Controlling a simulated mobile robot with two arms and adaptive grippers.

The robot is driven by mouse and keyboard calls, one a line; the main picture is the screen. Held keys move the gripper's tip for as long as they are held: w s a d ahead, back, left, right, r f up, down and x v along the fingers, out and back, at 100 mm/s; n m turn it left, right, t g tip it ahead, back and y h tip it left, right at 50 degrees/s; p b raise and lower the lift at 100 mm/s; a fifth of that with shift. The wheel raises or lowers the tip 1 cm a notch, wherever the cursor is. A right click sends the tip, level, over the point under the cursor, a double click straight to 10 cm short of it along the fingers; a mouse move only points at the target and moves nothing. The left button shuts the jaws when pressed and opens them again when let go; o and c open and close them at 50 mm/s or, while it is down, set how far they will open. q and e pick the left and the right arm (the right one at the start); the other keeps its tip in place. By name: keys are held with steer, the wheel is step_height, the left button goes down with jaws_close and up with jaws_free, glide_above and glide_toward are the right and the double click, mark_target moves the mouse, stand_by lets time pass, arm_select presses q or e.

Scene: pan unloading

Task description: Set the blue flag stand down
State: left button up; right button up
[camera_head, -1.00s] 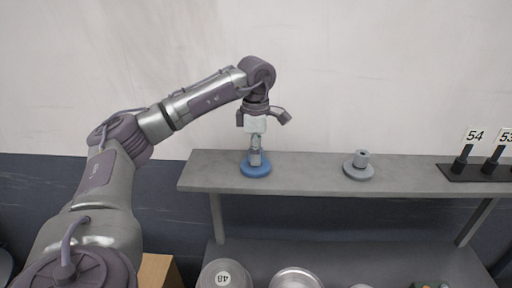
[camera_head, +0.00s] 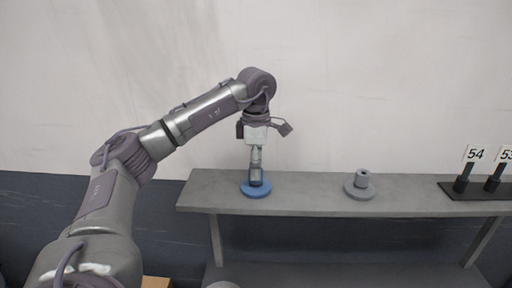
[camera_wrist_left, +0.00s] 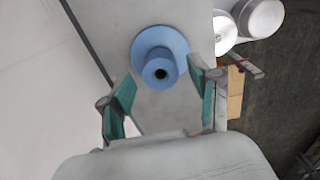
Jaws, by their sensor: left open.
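The blue flag stand (camera_head: 257,190) stands upright on the grey shelf top (camera_head: 310,190), near its left end. It has a round flat base and a short post with a dark hole, seen from above in the left wrist view (camera_wrist_left: 160,47). My left gripper (camera_head: 256,150) is above the stand in the head view. In the left wrist view its two green-padded fingers (camera_wrist_left: 162,100) are spread apart, with nothing between them; the stand lies beyond the fingertips. My right gripper is in neither view.
A grey stand (camera_head: 360,185) sits on the shelf right of the blue one, with clear surface between them. A black holder (camera_head: 480,191) with tags 54 and 53 is at the far right. Pans (camera_wrist_left: 262,17) show below the shelf in the left wrist view.

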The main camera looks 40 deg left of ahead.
arm_select(q)
step_height(320, 180, up, 10)
steer(key=p, duration=0.1)
steer(key=shift+f, duration=0.2)
stand_by(0.7)
